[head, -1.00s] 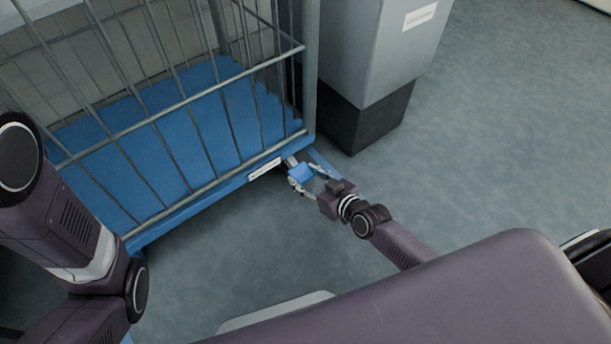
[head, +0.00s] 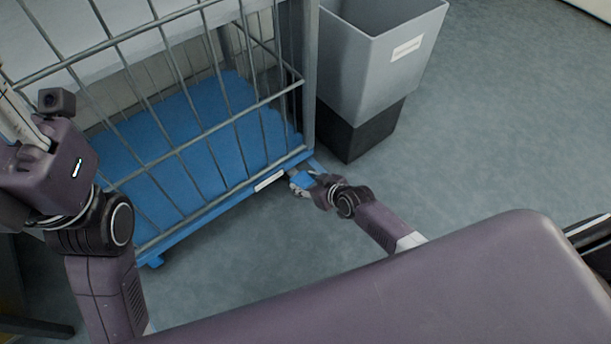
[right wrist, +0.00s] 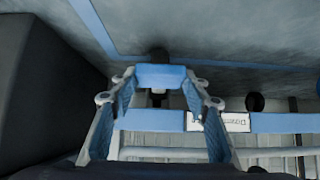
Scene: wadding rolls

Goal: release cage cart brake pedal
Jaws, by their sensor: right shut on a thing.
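The cage cart has a blue base (head: 180,148) and grey wire sides. Its blue brake pedal (head: 301,179) sticks out low at the near right corner of the base. In the right wrist view the pedal (right wrist: 160,76) is a blue block between the two fingertips. My right gripper (head: 303,184) is shut on the pedal, with a finger on each side; it also shows in the right wrist view (right wrist: 160,90). My left gripper's hand (head: 50,165) is at the left edge, in front of the cage and away from the pedal. Its fingers do not show clearly.
A grey bin (head: 372,65) on a black base (head: 362,128) stands just right of the cart, close to the pedal. A white label (head: 269,181) is on the cart's front edge. The floor (head: 490,130) to the right is clear.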

